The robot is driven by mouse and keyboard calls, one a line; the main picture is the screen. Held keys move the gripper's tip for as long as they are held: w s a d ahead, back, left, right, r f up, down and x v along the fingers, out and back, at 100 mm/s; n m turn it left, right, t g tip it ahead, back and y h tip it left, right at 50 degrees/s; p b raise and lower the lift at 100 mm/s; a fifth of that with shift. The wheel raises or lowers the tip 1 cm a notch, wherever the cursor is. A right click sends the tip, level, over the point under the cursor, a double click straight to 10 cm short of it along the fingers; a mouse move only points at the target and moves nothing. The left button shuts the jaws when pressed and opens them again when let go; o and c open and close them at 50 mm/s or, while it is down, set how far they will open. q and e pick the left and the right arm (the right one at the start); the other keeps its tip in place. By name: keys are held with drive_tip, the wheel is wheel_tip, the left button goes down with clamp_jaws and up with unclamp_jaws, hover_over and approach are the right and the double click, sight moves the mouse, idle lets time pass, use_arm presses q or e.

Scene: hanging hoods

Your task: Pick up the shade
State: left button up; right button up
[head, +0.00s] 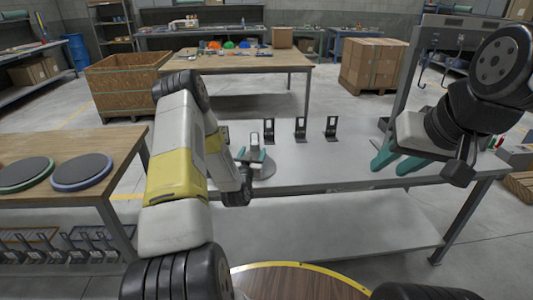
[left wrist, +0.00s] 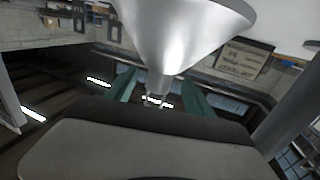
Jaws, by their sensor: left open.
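The shade (head: 265,171) is a pale grey cone with a wide rim, at the left part of the grey metal table in the head view. My left gripper (head: 252,156) is at its narrow top, with teal fingers apart. In the left wrist view the shade (left wrist: 180,30) is silvery and flares from a narrow neck. The neck sits between the fingertips of my left gripper (left wrist: 158,92), with gaps on both sides. My right gripper (head: 398,160) is over the right part of the table, its teal fingers apart and empty.
Black upright holders stand on the grey table: left (head: 269,131), middle (head: 300,129) and right (head: 330,128). A wooden table (head: 115,145) at left bears a green-rimmed disc (head: 25,172) and a blue-rimmed disc (head: 82,171). The grey table's front middle (head: 330,172) is clear.

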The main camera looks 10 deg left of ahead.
sight(256, 144)
use_arm(q)
drive_tip(key=w, duration=0.6)
drive_tip(key=shift+w+a, duration=0.1)
drive_tip(key=shift+w, duration=0.2)
drive_tip(key=shift+c, duration=0.2)
drive_tip(key=shift+s+f, duration=0.1)
drive_tip(key=shift+f, duration=0.05)
clamp_jaws()
